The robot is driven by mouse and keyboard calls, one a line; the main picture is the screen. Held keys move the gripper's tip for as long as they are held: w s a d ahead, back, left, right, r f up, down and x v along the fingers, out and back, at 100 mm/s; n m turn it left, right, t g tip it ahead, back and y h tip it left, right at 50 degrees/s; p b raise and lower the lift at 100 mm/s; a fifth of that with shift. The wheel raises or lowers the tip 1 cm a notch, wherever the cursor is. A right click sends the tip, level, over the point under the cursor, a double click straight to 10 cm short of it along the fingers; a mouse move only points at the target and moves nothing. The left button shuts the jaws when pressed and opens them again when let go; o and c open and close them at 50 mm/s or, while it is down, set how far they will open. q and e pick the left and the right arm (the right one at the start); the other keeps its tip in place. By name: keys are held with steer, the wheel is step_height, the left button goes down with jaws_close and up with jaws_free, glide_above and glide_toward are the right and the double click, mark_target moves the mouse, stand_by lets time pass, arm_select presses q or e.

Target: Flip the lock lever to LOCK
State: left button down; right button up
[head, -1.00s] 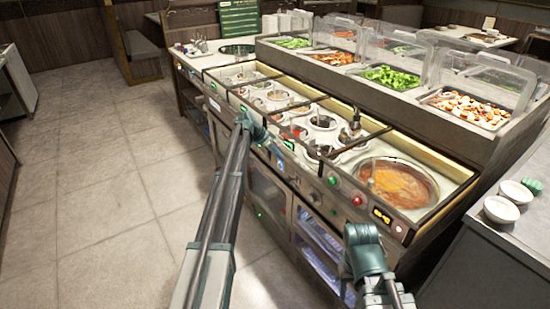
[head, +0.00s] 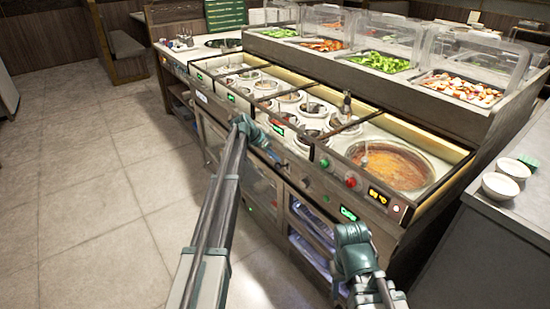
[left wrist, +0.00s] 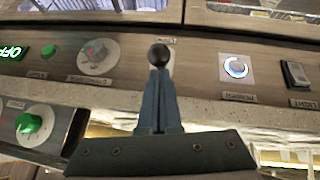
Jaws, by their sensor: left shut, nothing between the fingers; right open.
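The lock lever (left wrist: 159,55) shows in the left wrist view as a black ball knob on the front control panel, on a pale plate with a small label too blurred to read. Which way it is set I cannot tell. My left gripper (left wrist: 158,98) is shut and empty, its fingertips just below the ball in the picture. Whether they touch it I cannot tell. In the head view my left gripper (head: 241,123) is at the counter's front panel, and the lever is not distinguishable there. My right gripper (head: 352,235) is open in front of the lower cabinet, its fingers hard to make out.
Beside the lever are a grey dial (left wrist: 98,57), a ring-lit button (left wrist: 237,67) and a black rocker switch (left wrist: 298,75). Above the panel is a large soup well (head: 395,165). White bowls (head: 500,186) stand on a side counter at right. The floor at left is clear.

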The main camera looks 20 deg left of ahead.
arm_select(q)
step_height(320, 180, down, 8)
steer(key=s+a+t+h+b, duration=0.2)
steer(key=t+h+b, duration=0.3)
steer(key=b, duration=1.4)
steer(key=shift+s+r+m+t, duration=0.2)
steer(key=shift+r+m+t, duration=0.05)
steer(key=shift+m+t, duration=0.05)
steer(key=shift+f+b, duration=0.15)
steer(key=shift+b, duration=0.2)
steer(key=shift+d, duration=0.1)
